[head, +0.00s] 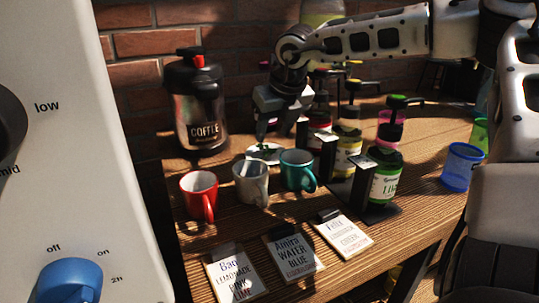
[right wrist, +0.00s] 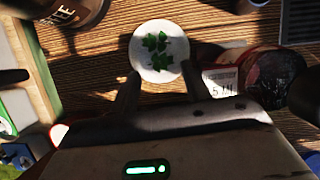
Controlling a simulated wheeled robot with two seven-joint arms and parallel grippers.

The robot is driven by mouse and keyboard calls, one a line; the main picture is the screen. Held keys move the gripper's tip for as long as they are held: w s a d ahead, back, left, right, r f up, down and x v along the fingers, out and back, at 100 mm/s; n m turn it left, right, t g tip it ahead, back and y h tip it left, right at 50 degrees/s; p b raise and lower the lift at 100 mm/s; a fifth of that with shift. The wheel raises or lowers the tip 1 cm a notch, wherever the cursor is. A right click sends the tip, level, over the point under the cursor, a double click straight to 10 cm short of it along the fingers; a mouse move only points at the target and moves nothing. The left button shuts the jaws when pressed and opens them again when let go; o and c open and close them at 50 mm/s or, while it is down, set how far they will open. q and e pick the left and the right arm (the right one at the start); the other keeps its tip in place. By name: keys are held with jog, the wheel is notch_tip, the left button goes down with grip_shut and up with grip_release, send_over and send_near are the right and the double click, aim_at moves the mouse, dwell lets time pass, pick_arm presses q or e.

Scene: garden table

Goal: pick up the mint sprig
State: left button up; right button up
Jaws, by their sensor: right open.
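Green mint (right wrist: 161,62) lies on a small white plate (right wrist: 141,58) in the right wrist view, in two leafy clumps close together. In the head view the plate (head: 252,153) is partly hidden behind the cups, and only a little green shows on it. My right gripper (head: 273,128) is above the plate in the head view. In the right wrist view its two fingers (right wrist: 160,75) are spread apart and empty, with the plate beyond their tips. I cannot tell the exact height of the fingers over the mint. My left gripper is not in view.
A coffee jar (head: 200,110) stands left of the plate. A red mug (head: 200,196), a grey mug (head: 250,184) and a teal mug (head: 298,171) stand in front. Bottles with pumps, including a green-labelled one (head: 386,178), crowd the right. Cards (head: 292,255) lie along the front edge.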

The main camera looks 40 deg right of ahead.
aim_at(269, 151)
jog(key=shift+p+x, duration=0.35)
jog(key=shift+x, duration=2.3)
jog(key=shift+s+a+f, duration=0.1)
jog(key=shift+s+a, duration=0.05)
jog(key=c, duration=0.7)
